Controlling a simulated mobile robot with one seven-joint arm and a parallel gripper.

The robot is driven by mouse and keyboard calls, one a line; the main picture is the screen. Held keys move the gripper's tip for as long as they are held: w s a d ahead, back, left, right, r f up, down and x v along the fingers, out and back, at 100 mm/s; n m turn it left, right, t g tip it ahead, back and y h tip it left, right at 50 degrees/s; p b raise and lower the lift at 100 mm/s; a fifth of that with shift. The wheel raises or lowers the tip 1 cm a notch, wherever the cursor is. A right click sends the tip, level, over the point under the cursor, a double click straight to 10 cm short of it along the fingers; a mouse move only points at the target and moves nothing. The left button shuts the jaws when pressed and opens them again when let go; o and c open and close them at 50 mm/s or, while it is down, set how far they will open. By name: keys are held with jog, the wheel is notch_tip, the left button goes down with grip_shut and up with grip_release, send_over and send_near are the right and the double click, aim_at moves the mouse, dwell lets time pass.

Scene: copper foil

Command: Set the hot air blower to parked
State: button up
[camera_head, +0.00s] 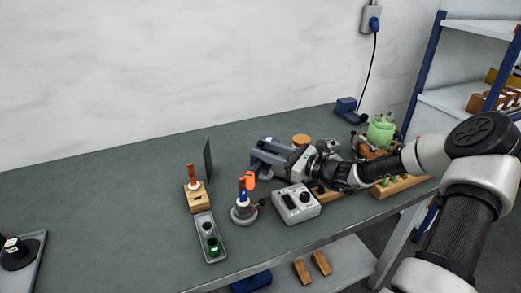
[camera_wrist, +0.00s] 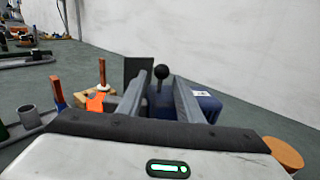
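A blue unit with a small white label (camera_wrist: 203,94) and a lever topped by a black ball knob (camera_wrist: 161,72) lies straight ahead in the wrist view. I take it to be the hot air blower, but no name shows. In the head view the blue unit (camera_head: 268,143) is partly covered by my gripper (camera_head: 262,160). My gripper's two grey fingers (camera_wrist: 158,100) are apart in the wrist view, with the knob showing between them. I cannot tell whether they touch it. The lever's lower part and much of the unit's front are hidden.
An orange-and-blue tool on a round stand (camera_head: 243,213), a grey meter box (camera_head: 297,204) and a tray with small cups (camera_head: 210,246) stand nearby. A dark upright plate (camera_head: 208,160) and a round wooden piece (camera_head: 301,140) flank the unit.

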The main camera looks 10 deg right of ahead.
jog(key=shift+x, duration=0.9)
grip_shut()
